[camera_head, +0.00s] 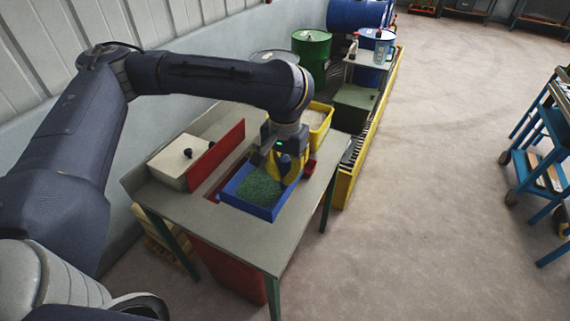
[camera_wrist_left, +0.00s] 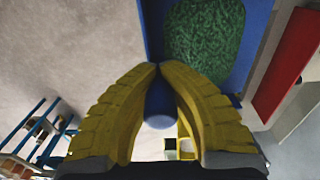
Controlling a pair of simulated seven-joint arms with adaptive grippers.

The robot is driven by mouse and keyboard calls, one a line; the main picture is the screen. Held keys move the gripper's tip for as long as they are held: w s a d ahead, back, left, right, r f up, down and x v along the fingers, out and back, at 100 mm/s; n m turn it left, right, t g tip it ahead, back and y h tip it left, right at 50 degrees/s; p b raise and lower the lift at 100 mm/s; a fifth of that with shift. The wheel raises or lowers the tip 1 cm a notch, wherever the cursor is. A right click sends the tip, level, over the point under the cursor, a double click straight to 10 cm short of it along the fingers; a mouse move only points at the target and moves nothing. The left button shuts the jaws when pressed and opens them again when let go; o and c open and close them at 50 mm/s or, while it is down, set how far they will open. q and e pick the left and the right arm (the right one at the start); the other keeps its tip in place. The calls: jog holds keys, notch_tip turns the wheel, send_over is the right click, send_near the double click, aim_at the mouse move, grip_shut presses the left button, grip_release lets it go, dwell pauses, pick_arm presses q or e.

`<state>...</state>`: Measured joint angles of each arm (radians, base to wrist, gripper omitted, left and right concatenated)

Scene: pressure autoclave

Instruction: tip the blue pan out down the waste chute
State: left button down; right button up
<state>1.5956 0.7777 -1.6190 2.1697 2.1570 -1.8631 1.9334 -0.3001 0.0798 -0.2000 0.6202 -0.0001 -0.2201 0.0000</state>
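The blue pan (camera_head: 252,207) is over the grey table, holding green granules; it appears roughly level. In the left wrist view the pan (camera_wrist_left: 253,52) fills the upper middle. My left gripper (camera_head: 283,178) is at the pan's far right side. Its yellow fingers (camera_wrist_left: 159,68) close around a blue round handle (camera_wrist_left: 159,121) of the pan, with the tips almost meeting. I cannot tell whether the pan rests on the table or is slightly raised. The waste chute seems to be the red-edged opening beside the upright red panel (camera_head: 217,152), left of the pan, partly hidden. My right gripper is not in view.
A pale box (camera_head: 176,162) with dark knobs stands behind the red panel. A yellow tray (camera_head: 323,117) and a small red container (camera_head: 310,166) are near the gripper. A red bin (camera_head: 228,268) is under the table. The table (camera_head: 258,243) is clear in front.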

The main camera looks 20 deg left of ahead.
pick_arm(q)
jog(key=shift+n, duration=0.6)
jog(key=w+f, duration=0.2)
jog(key=w+a+f, duration=0.1)
jog(key=w+f, duration=0.1)
jog(key=f, duration=0.1)
jog(key=w+a+f, duration=0.1)
jog(key=w+f, duration=0.1)
jog(key=f, duration=0.1)
jog(key=w+a+f+m, duration=0.1)
jog(key=w+a+f, duration=0.1)
jog(key=w+a, duration=0.4)
jog(key=shift+w+a+f, duration=0.25)
jog(key=shift+w+a, duration=0.05)
jog(key=shift+w, duration=0.55)
jog(key=a+r+h, duration=0.5)
jog(key=a+h, duration=0.5)
jog(key=a, duration=0.1)
jog(key=shift+w+a+r+g, duration=0.2)
jog(key=shift+w+r+g, duration=0.1)
jog(key=shift+w+r, duration=0.1)
